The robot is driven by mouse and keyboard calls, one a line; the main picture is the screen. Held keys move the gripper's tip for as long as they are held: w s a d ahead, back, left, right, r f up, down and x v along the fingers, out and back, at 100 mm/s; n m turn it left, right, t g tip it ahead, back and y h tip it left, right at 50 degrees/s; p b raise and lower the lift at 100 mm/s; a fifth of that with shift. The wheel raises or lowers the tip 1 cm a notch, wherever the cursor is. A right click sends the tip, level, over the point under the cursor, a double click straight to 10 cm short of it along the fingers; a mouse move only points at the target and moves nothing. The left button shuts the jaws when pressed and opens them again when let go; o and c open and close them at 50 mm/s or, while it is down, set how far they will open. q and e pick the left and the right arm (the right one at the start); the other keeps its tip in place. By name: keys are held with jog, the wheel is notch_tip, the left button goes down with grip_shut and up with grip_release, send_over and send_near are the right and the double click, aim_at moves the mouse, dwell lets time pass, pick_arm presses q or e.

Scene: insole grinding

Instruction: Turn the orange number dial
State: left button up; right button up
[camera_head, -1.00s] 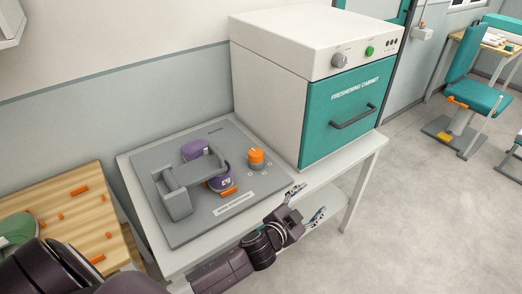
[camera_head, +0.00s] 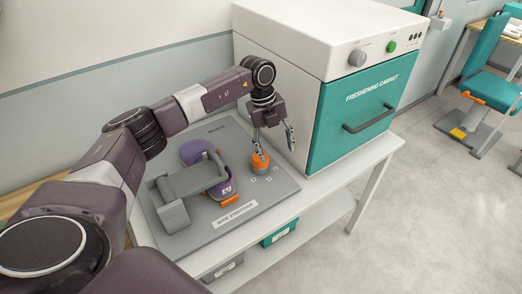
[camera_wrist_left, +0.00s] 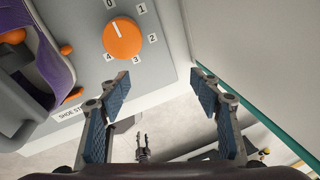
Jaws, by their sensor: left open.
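The orange number dial (camera_head: 260,162) stands on the right part of the grey shoe stretching panel (camera_head: 258,203). In the left wrist view the dial (camera_wrist_left: 123,38) is a round orange knob with a white pointer line, ringed by number labels 0 to 4. The line points up and slightly left, toward the side of the 0. My left gripper (camera_head: 274,142) is above the dial, with its fingers down. Its blue-padded fingers are apart and empty in the wrist view (camera_wrist_left: 162,82), with the dial beyond and left of their middle. My right gripper does not show clearly.
A purple shoe (camera_head: 219,180) sits in the grey stretcher (camera_head: 180,190), left of the dial. The freshening cabinet (camera_head: 290,90) rises close behind and right of the gripper. Teal and grey bins (camera_head: 279,234) are on the shelf below.

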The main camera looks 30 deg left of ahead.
aim_at(256, 161)
pick_arm(q)
jog(key=shift+n+g+y, duration=0.3)
jog(key=shift+n+y, duration=0.2)
jog(key=shift+y, duration=0.4)
jog(key=a, duration=0.2)
jog(key=a+r, duration=0.1)
jog(key=a, duration=0.2)
jog(key=shift+s+a+r, duration=0.3)
jog(key=shift+a+r, duration=0.1)
jog(key=shift+s+a+f, duration=0.1)
jog(key=shift+a+f, duration=0.05)
jog(key=shift+a, duration=0.05)
jog(key=f, duration=0.2)
jog(key=f+p, duration=0.1)
jog(key=f, duration=0.4)
jog(key=shift+w+d+f+p, duration=0.1)
jog(key=shift+w+d+p, duration=0.1)
jog(key=shift+d+p, duration=0.1)
jog(key=c, duration=1.2)
jog(key=shift+o, duration=0.2)
